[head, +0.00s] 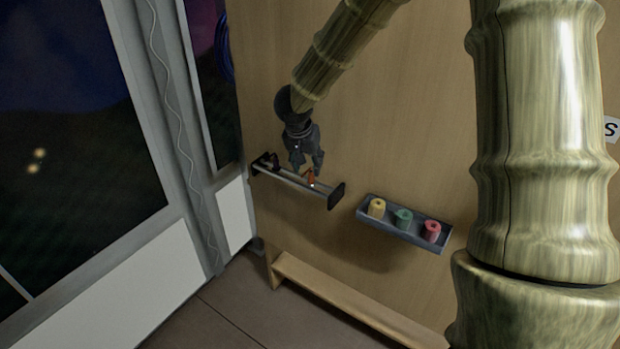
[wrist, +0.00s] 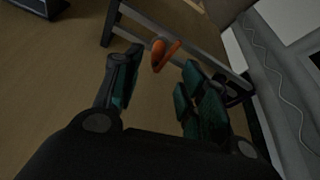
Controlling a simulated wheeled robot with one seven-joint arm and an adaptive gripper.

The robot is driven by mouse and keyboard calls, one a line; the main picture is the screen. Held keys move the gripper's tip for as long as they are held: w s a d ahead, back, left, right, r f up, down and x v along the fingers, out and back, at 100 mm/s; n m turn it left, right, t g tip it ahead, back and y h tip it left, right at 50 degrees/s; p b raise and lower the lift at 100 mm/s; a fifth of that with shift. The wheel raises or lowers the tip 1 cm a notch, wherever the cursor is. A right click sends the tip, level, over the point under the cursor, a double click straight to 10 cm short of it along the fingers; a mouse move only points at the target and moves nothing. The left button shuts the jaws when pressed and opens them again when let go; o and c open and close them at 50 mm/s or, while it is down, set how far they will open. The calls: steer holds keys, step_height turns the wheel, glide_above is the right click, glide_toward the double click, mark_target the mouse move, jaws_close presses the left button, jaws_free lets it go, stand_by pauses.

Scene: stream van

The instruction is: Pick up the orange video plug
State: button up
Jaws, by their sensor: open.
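The orange video plug (head: 311,179) sits on a narrow dark rail rack (head: 333,200) fixed to the wooden wall. In the wrist view the orange plug (wrist: 162,54) shows beyond my fingers, between them, against the grey rails (wrist: 190,42). My gripper (head: 307,170) is open and points down just above the rack, close to the plug. In the wrist view my gripper (wrist: 155,90) has its fingers apart with nothing between the tips. In the head view the fingers partly cover the plug.
A grey tray (head: 372,222) to the right holds a yellow (head: 377,208), a green (head: 403,219) and a red (head: 432,231) roll-like piece. A dark object (head: 275,161) is at the rack's left end. A wooden ledge (head: 340,302) runs below. Windows are at left.

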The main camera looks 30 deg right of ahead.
mark_target(311, 171)
steer(key=shift+s+d+f, duration=0.15)
steer(key=shift+d+f, duration=0.1)
steer(key=shift+f, duration=0.15)
steer(key=shift+p+x, duration=0.5)
steer(key=shift+x, duration=1.85)
steer(key=shift+c, duration=0.3)
jaws_close()
